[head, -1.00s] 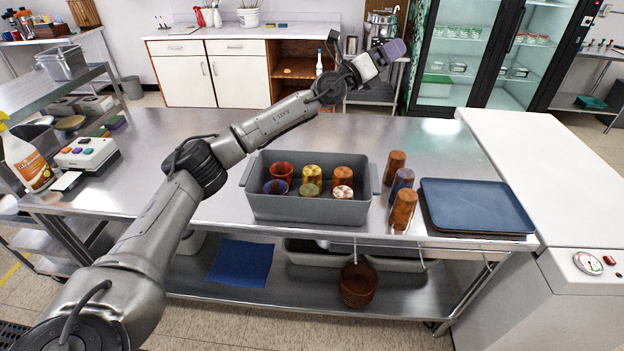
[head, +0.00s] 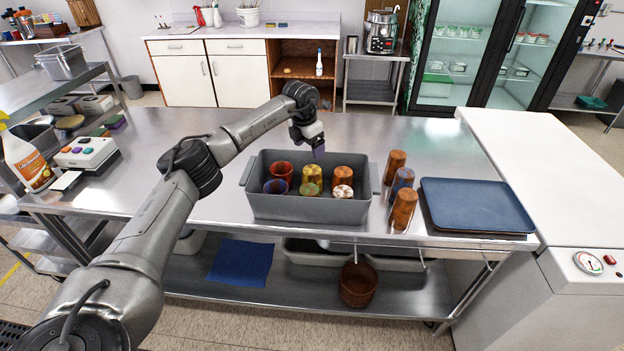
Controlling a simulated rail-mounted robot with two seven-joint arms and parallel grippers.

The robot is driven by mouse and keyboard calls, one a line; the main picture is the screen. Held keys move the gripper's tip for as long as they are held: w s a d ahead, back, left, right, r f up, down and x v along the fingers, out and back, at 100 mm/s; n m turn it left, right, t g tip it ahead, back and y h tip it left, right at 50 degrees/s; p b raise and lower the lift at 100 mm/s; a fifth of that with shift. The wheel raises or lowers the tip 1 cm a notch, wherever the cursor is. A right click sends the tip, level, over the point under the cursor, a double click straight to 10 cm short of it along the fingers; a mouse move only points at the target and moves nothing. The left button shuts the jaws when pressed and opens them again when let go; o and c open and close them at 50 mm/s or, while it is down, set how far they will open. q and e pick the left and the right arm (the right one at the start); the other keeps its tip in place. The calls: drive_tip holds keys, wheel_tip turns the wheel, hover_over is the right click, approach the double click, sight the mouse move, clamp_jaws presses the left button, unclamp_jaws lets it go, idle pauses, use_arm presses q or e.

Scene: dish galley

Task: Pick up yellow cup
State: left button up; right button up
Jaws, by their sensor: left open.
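The yellow cup (head: 312,173) is in the back row of the grey bin (head: 300,207), in the middle between a red cup (head: 281,171) and an orange-brown cup (head: 343,174). My right gripper is not in view.
Amber and blue tumblers (head: 402,180) stand on the steel counter (head: 400,130) right of the bin, beside a stack of blue trays (head: 475,205). A spray bottle (head: 25,160) and a button box (head: 87,152) are at the left. The counter behind the bin is clear.

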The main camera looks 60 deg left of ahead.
sight(312, 170)
use_arm(q)
drive_tip(key=f, duration=0.4)
drive_tip(key=w+f, duration=0.1)
drive_tip(key=f, duration=0.3)
drive_tip(key=f+b, duration=0.1)
drive_tip(key=f, duration=0.3)
drive_tip(key=shift+w+f, duration=0.25)
drive_tip(key=shift+f, duration=0.15)
drive_tip(key=c, duration=0.7)
drive_tip(key=shift+r, duration=0.1)
